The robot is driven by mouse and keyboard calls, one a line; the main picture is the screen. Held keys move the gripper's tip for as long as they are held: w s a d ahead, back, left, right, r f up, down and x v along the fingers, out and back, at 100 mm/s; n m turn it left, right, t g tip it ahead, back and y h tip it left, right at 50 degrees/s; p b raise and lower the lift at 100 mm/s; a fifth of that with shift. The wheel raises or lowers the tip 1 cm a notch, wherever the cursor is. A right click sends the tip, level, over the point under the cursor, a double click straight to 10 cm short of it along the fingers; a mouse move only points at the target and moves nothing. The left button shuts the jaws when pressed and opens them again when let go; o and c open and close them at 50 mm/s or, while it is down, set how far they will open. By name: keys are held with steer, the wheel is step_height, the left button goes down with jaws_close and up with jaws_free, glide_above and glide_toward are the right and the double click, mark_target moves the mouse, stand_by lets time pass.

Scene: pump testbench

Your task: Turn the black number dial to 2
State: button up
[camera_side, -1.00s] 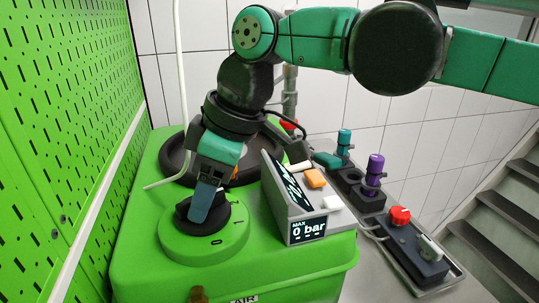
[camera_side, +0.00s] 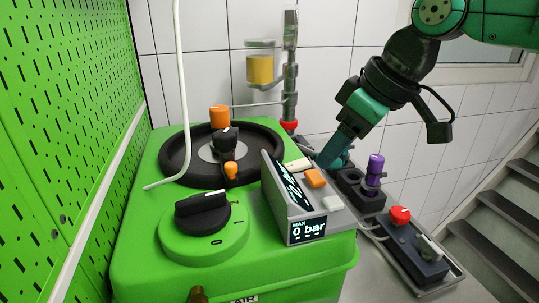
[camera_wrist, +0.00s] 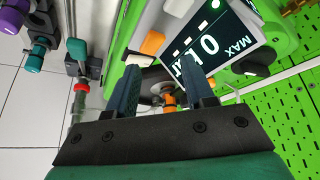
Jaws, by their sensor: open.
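The black dial (camera_side: 203,212) sits on a round green base on the front of the green housing, in the side view. My gripper (camera_side: 327,162) is away to the right of the dial, pointing down and left behind the display box, touching nothing that I can make out. In the wrist view my gripper (camera_wrist: 160,88) is open, with nothing held between its two dark fingers.
The display box (camera_side: 290,200) reads "MAX 0 bar" and stands right of the dial. Behind are a black wheel (camera_side: 170,158) and an orange knob (camera_side: 231,170). A purple knob (camera_side: 375,168) and a red button (camera_side: 400,215) stand at right. A white hose rises at left.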

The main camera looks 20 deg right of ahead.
steer(key=s+d+f+m+t+h, duration=0.1)
steer(key=s+d+f+m, duration=0.1)
steer(key=d, duration=0.5)
steer(key=s+d+f+m+t+h, duration=0.1)
steer(key=s+d+f+m, duration=0.2)
steer(key=d+f, duration=0.3)
steer(key=shift+s+d+f+m, duration=0.25)
steer(key=shift+s+d+m, duration=0.05)
steer(key=shift+d+m, duration=0.4)
